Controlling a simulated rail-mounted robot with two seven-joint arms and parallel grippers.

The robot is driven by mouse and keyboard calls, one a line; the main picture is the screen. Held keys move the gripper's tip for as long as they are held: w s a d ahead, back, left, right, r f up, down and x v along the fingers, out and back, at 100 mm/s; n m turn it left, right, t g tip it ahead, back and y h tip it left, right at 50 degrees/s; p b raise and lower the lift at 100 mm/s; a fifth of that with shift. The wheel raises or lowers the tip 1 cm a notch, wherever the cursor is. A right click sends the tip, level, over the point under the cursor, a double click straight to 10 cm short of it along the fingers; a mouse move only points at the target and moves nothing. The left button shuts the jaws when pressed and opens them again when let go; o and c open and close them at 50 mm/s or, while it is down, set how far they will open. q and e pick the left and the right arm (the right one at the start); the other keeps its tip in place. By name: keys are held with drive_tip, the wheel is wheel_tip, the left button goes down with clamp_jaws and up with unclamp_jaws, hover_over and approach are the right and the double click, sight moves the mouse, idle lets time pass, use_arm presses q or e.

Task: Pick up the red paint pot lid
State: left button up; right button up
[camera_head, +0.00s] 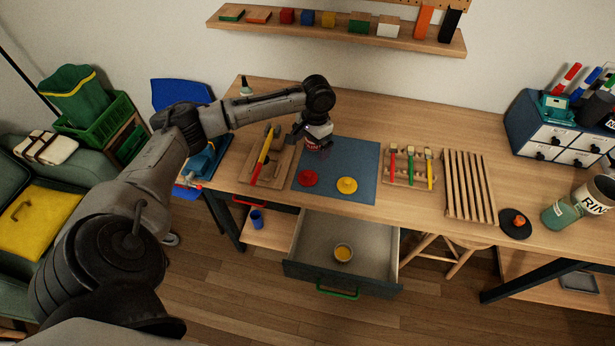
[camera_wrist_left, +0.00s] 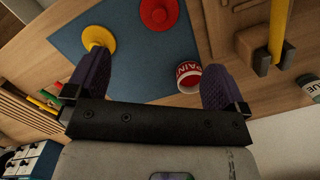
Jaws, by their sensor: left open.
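The red paint pot lid (camera_head: 308,178) lies flat on the blue mat (camera_head: 364,160), near its front left; it also shows at the top of the left wrist view (camera_wrist_left: 159,12). A red and white paint pot (camera_head: 312,148) stands on the mat behind the lid. In the left wrist view the pot (camera_wrist_left: 187,75) is just beside the right-hand finger. My left gripper (camera_head: 318,138) is open and empty, over the back of the mat by the pot, apart from the lid. My right gripper is out of view.
A yellow lid (camera_head: 347,186) lies right of the red one. A tool holder (camera_head: 264,160) stands left of the mat, a brush rack (camera_head: 409,170) right. Below, the drawer (camera_head: 320,250) is open with a yellow pot (camera_head: 343,253) inside.

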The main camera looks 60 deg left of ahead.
use_arm(q)
drive_tip(key=b, duration=0.1)
hover_over(307, 173)
drive_tip(key=f, duration=0.8)
drive_tip(key=shift+w, duration=0.25)
drive_tip(key=shift+s+f+b, duration=0.2)
drive_tip(key=shift+f+b, duration=0.45)
drive_tip(key=shift+f, duration=2)
drive_tip(key=shift+c, duration=0.3)
drive_tip(key=c, duration=0.9)
drive_tip(key=shift+r, duration=0.1)
drive_tip(key=shift+c, duration=0.3)
